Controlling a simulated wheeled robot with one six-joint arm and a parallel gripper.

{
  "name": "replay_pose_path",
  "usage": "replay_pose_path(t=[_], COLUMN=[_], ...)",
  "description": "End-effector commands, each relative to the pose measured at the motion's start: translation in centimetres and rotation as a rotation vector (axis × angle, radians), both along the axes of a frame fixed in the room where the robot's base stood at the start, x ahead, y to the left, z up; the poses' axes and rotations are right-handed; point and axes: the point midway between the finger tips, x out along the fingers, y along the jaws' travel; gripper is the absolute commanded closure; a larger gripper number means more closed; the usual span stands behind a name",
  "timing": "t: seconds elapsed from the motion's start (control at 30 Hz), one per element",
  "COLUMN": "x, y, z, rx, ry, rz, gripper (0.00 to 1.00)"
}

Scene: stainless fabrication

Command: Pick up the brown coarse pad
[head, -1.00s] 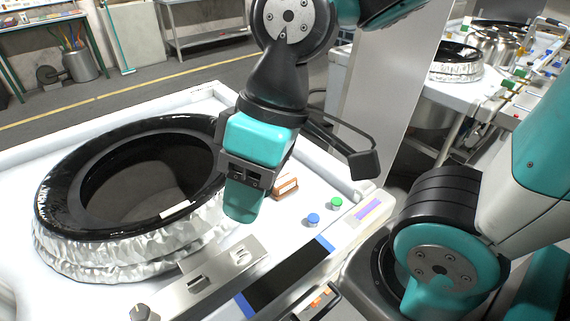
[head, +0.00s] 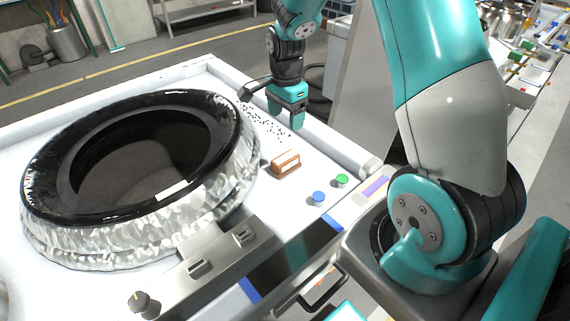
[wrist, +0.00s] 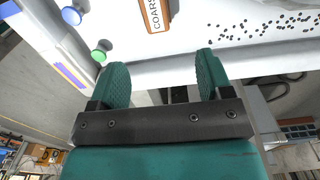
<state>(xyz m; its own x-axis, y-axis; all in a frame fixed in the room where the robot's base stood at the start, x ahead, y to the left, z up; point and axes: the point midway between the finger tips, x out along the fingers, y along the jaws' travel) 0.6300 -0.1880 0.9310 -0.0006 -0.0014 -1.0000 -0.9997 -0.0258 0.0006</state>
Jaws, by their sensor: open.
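The brown coarse pad (head: 285,164) lies on the white worktop, to the right of the large foil-wrapped ring. It is a small brown block with a white label. In the wrist view the pad (wrist: 157,16) shows at the top edge, cut off, with lettering that reads "COARS". My gripper (head: 287,121) is above the far side of the worktop, beyond the pad and apart from it. In the wrist view its two teal fingers (wrist: 161,75) stand apart with nothing between them.
A black ring wrapped in foil (head: 233,185) fills the left of the worktop. A blue knob (head: 318,197) and a green knob (head: 341,181) stand right of the pad. Dark specks (head: 262,128) are scattered behind it. A metal bar (head: 215,255) lies in front.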

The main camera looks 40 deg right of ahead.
Motion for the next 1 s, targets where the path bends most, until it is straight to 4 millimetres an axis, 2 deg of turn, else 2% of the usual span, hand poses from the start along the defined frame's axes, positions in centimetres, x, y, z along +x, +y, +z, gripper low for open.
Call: replay_pose_path(t=[0.1, 0.3, 0.63, 0.9, 1.0], x=[-0.1, -0.2, -0.4, -0.9, -0.9], y=[0.2, 0.3, 0.5, 0.8, 0.8], z=[-2.9, -7.0, -9.9, -13.7, -14.1], rx=[0.002, 0.002, 0.002, 0.000, 0.000], ry=[0.006, 0.005, 0.002, 0.000, -0.001], rz=[0.004, 0.007, 0.009, 0.008, 0.008], gripper=[0.28, 0.28, 0.28, 0.28, 0.28])
